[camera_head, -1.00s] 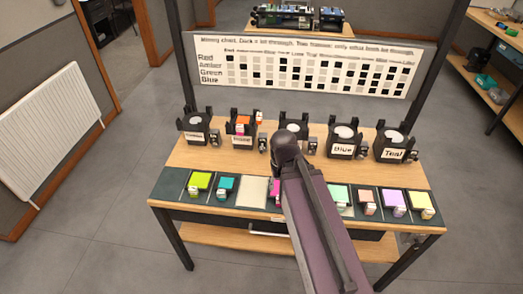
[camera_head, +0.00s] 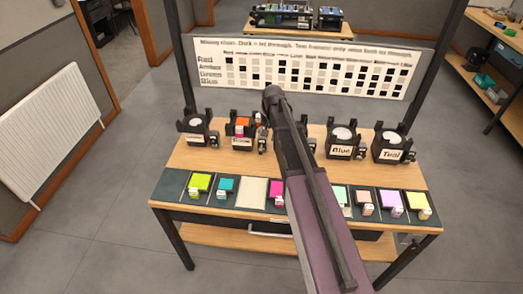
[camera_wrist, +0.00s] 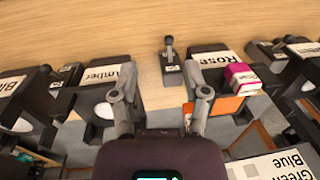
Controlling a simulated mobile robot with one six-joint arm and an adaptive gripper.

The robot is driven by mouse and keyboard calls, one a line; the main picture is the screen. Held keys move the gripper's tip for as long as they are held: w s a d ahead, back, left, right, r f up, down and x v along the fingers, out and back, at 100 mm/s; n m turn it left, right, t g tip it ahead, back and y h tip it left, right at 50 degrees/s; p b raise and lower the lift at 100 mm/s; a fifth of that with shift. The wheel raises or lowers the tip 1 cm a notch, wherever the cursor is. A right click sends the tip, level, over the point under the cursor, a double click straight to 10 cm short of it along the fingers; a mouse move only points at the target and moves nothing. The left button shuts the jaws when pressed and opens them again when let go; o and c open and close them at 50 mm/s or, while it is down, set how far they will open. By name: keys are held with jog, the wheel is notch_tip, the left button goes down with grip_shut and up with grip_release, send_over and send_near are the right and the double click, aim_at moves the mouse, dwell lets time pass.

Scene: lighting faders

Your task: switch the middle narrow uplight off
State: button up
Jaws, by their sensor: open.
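The middle uplight, a black holder labelled Amber (camera_wrist: 103,76) with a pale round lens, shows in the wrist view, partly behind my left finger. In the head view my arm hides most of it. A small switch box (camera_wrist: 68,76) sits to its left in the wrist view, its lever unclear. Another switch box with an upright lever (camera_wrist: 170,62) stands between Amber and the Rose uplight (camera_wrist: 212,60). My gripper (camera_wrist: 163,92) is open and empty, its fingers either side of the gap below that lever in the picture. In the head view it (camera_head: 273,94) appears above the uplight row.
Rose carries an orange sheet (camera_wrist: 228,105) and a pink block (camera_wrist: 240,76). The Blue (camera_head: 341,142) and Teal (camera_head: 391,145) uplights stand to the right. Coloured filters lie along the table's front strip (camera_head: 185,206). A chart board (camera_head: 310,65) stands behind the uplights.

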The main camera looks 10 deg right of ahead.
send_over(261, 152)
jog(key=d, duration=0.2)
jog(key=shift+s+a+r+m, duration=0.2)
jog(key=shift+s+m, duration=0.1)
jog(key=shift+m, duration=0.1)
jog(key=shift+f, duration=0.2)
jog(key=f+b, duration=0.4)
jog(key=a+f+b, duration=0.1)
jog(key=f+b, duration=0.8)
jog(key=shift+w+a+f, duration=0.15)
jog(key=shift+w+a, duration=0.15)
jog(key=shift+b, duration=0.3)
grip_shut()
